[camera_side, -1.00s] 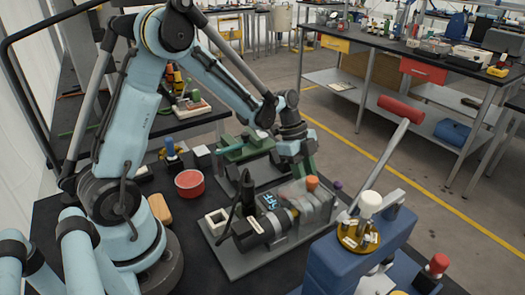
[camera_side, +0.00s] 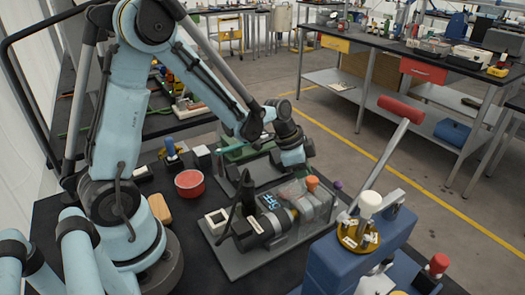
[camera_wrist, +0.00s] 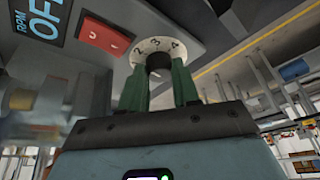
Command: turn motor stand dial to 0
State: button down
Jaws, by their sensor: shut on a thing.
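In the wrist view, the dial (camera_wrist: 153,43) is a white disc with the numbers 2, 3 and 4 showing and a dark knob (camera_wrist: 158,61) at its middle. My gripper (camera_wrist: 159,72) has its two green fingers on either side of the knob, shut on it. The fingers hide part of the knob and of the dial. In the side view, the motor stand (camera_side: 258,262) is on the dark table, with a display (camera_side: 270,201) reading OFF. My gripper's fingers are not clearly seen there.
A red switch (camera_wrist: 103,36) sits beside the dial in the wrist view. A red round container (camera_side: 189,183) stands left of the motor stand. A blue device with a red-handled lever (camera_side: 400,110) stands at the right. A green object (camera_side: 240,150) lies behind.

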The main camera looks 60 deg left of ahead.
jog(key=shift+n+t+y, duration=0.3)
jog(key=shift+n+y, duration=0.3)
jog(key=shift+n, duration=1)
jog(key=c, duration=0.8)
grip_release()
jog(key=shift+v, duration=6.05)
